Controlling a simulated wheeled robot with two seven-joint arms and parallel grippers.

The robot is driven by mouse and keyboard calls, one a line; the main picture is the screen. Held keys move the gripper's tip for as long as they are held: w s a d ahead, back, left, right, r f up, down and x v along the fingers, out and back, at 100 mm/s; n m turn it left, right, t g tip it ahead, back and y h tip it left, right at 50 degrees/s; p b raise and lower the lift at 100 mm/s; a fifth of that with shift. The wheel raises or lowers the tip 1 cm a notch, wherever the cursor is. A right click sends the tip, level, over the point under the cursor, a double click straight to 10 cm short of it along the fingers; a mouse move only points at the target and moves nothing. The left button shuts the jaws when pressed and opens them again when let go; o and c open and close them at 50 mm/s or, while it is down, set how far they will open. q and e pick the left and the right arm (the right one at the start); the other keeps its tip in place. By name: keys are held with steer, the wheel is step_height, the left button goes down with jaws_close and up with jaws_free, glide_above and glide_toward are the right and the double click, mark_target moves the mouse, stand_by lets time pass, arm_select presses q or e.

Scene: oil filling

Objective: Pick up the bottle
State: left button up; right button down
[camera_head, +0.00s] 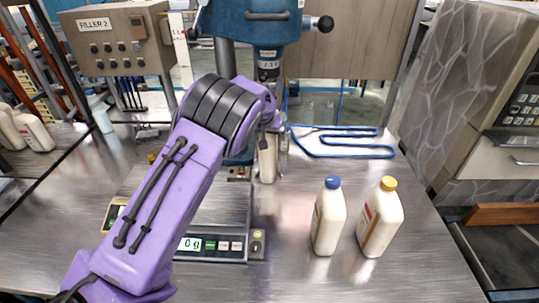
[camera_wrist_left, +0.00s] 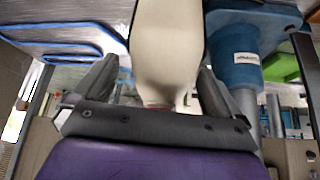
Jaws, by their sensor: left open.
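A white bottle (camera_head: 267,160) stands under the blue filling head, partly hidden behind my left arm. It also shows large in the left wrist view (camera_wrist_left: 166,45), between the two dark fingers. My left gripper (camera_wrist_left: 158,88) is open around it, with a finger on either side; whether they touch it I cannot tell. In the head view my purple left arm hides most of the gripper. A white bottle with a blue cap (camera_head: 328,222) and one with a yellow cap (camera_head: 380,222) stand upright at the right. My right gripper is not in view.
A scale (camera_head: 205,222) reading 0 g lies on the metal table under my arm. The blue filling machine (camera_head: 255,22) rises behind. A blue hose (camera_head: 345,143) lies at the back right. More white bottles (camera_head: 33,132) stand far left. The front right table is clear.

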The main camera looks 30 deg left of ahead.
arm_select(q)
steer(key=shift+s+a+r, duration=0.1)
steer(key=shift+s+r, duration=0.05)
steer(key=shift+s, duration=0.1)
steer(key=shift+s+r, duration=0.15)
steer(key=shift+s, duration=0.05)
steer(key=shift+c, duration=0.8)
jaws_close()
steer(key=shift+w, duration=0.1)
steer(key=shift+r, duration=0.1)
